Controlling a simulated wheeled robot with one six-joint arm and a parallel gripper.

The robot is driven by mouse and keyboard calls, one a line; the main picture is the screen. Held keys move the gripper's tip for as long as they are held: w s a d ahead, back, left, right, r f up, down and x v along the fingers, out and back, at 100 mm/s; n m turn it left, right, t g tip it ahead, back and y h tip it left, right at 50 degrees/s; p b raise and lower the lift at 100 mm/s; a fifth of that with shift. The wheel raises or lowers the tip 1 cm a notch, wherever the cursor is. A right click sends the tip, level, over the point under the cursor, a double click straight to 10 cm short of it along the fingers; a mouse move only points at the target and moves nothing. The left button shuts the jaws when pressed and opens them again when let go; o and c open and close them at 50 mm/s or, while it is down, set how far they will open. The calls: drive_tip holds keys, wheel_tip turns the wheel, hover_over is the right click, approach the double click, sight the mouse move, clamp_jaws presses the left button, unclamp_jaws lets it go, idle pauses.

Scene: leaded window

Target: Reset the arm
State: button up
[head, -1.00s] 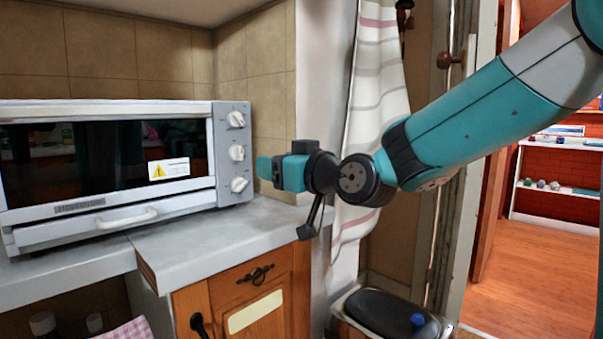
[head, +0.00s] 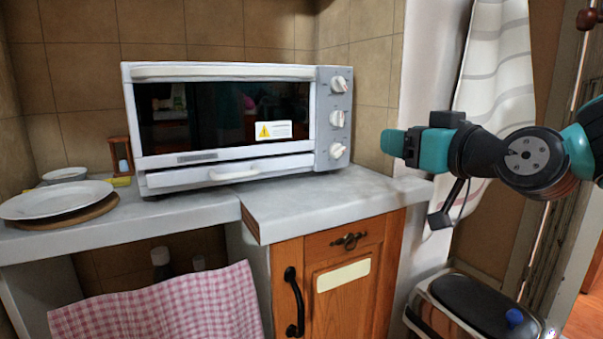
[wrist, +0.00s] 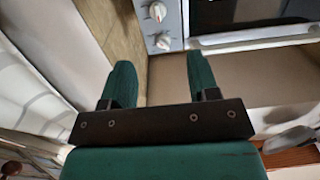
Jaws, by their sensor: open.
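My gripper (head: 392,142) is at the right in the head view, raised above the right end of the counter and pointing left toward the oven. In the wrist view my gripper (wrist: 160,80) shows two teal fingers spread apart with nothing between them. The arm is bent, with its dark wrist joint near the striped curtain. The rest of the arm runs out of the head view at the right edge.
A white toaster oven (head: 237,168) stands on the grey counter (head: 330,203), its door shut. A white plate (head: 50,200) lies at the left. A striped curtain (head: 490,80) hangs behind my arm. A bin with a dark lid (head: 480,300) stands below. The counter's right end is clear.

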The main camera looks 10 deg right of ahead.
drive_tip(key=s+a+f+n+g+y, duration=0.2)
drive_tip(key=s+a+f+g, duration=0.8)
drive_tip(key=f, duration=0.1)
drive_tip(key=s+f+n+g+h, duration=0.1)
drive_tip(key=s+f+g+h, duration=0.45)
drive_tip(key=s, duration=0.75)
wheel_tip(320, 180, up, 23)
drive_tip(key=g+y+p, duration=0.1)
drive_tip(key=y+p, duration=0.1)
drive_tip(key=p, duration=2.2)
drive_tip(key=shift+w+d+r, duration=0.2)
drive_tip(key=shift+w+d, duration=0.05)
drive_tip(key=shift+o, duration=0.2)
